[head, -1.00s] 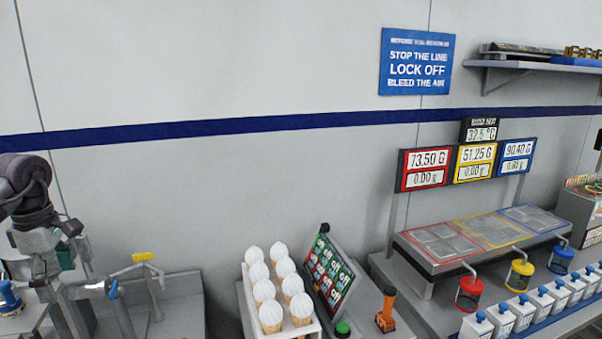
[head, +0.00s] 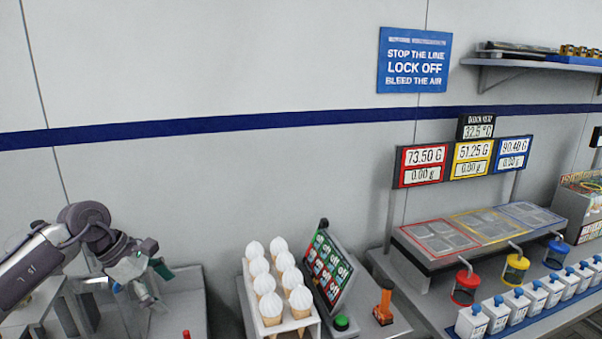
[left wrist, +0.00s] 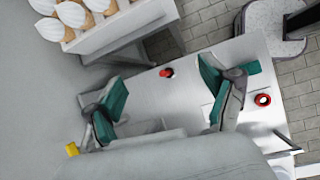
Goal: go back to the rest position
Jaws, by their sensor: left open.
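My left gripper (head: 150,285) is at the lower left of the head view, above the grey bench beside the cone rack. In the left wrist view its two green-padded fingers (left wrist: 165,105) stand wide apart with nothing between them. Below them a pale surface carries a small red object (left wrist: 166,73) and a red ring-shaped object (left wrist: 262,99). My right gripper does not show in either view.
A white rack of several ice cream cones (head: 268,312) stands right of my left gripper. Beyond it are a button panel (head: 328,268), a green button (head: 341,322) and an orange tool (head: 384,303). Scales with coloured displays (head: 465,158) stand further right.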

